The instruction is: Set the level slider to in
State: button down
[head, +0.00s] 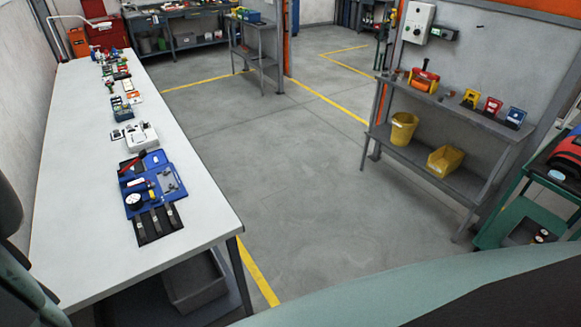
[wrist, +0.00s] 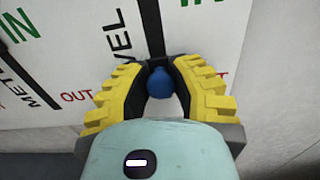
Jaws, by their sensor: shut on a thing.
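In the wrist view my gripper (wrist: 160,68) has its yellow ridged fingers closed around a blue knob (wrist: 162,84), the handle of the level slider. A dark slot runs up the picture from the knob. The slider is on a white panel (wrist: 85,45), with black LEVEL lettering just left of the slot. Green lettering shows at the top, right of the slot, partly cut off. Red OUT lettering lies left of the gripper. My fingers hide the panel close around the knob, so its exact place along the slot is unclear. The head view does not show my gripper.
Left of the LEVEL lettering are METER lettering and a green IN. A plain grey surface lies right of the panel. In the head view, a long white workbench (head: 75,190) carries a blue fixture (head: 150,185). A shelf (head: 440,105) stands right, with open floor between.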

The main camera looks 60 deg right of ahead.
notch_tip(320, 180, up, 7)
jog(key=p, duration=0.5)
jog(key=shift+r, duration=0.1)
jog(key=c, duration=0.8)
grip_release()
jog(key=shift+o, duration=0.2)
jog(key=shift+d, duration=0.15)
jog(key=v, duration=1.2)
